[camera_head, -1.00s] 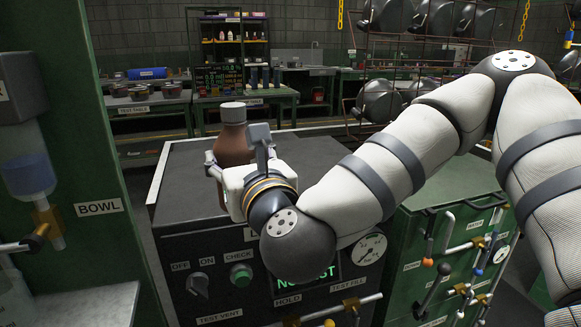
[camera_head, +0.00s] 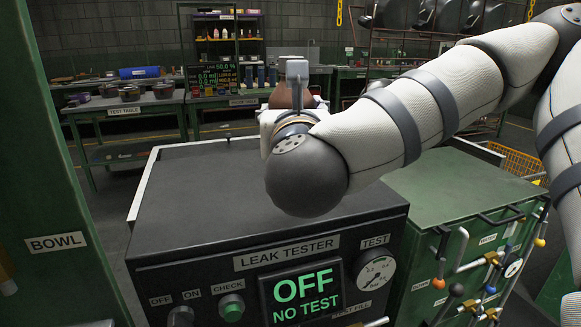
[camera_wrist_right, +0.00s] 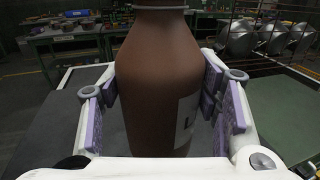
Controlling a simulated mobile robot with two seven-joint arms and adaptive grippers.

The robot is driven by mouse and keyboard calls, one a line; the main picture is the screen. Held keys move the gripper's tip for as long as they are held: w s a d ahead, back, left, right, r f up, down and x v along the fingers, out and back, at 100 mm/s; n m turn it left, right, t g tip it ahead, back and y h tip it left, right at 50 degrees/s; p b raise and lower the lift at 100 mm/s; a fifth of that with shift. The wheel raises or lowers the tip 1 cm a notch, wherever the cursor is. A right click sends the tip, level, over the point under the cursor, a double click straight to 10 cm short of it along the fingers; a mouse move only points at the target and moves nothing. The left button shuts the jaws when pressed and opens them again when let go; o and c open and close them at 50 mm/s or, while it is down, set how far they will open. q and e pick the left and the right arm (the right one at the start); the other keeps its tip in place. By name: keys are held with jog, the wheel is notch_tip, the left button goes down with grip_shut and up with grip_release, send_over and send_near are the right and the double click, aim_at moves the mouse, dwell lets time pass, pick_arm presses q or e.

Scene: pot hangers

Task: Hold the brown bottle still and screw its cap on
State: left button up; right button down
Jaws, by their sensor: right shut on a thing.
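The brown bottle (camera_head: 282,98) stands upright in my right gripper (camera_head: 291,108) above the back of the leak tester. In the right wrist view the bottle (camera_wrist_right: 155,75) fills the space between the purple finger pads, with a pale label on its right side. The gripper is shut around its body. The bottle's top is cut off in the wrist view and largely hidden behind my wrist's grey bracket in the head view, so I cannot tell how the cap sits. I cannot tell whether the bottle's base touches anything. My left gripper is not in view.
The black leak tester (camera_head: 190,205) is in front, its screen (camera_head: 301,297) reading OFF, NO TEST. A green cabinet with levers (camera_head: 440,195) stands right, a green panel marked BOWL (camera_head: 60,190) left. The test table (camera_head: 125,110) is farther back. The tester's top left is clear.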

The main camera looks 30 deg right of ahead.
jog(key=w+d+f, duration=0.4)
jog(key=w+f, duration=0.2)
jog(key=w, duration=0.1)
jog(key=shift+d+f, duration=0.15)
jog(key=shift+f, duration=0.2)
jog(key=shift+w, duration=0.1)
jog(key=f, duration=0.4)
jog(key=shift+w+d, duration=0.2)
jog(key=shift+w, duration=0.15)
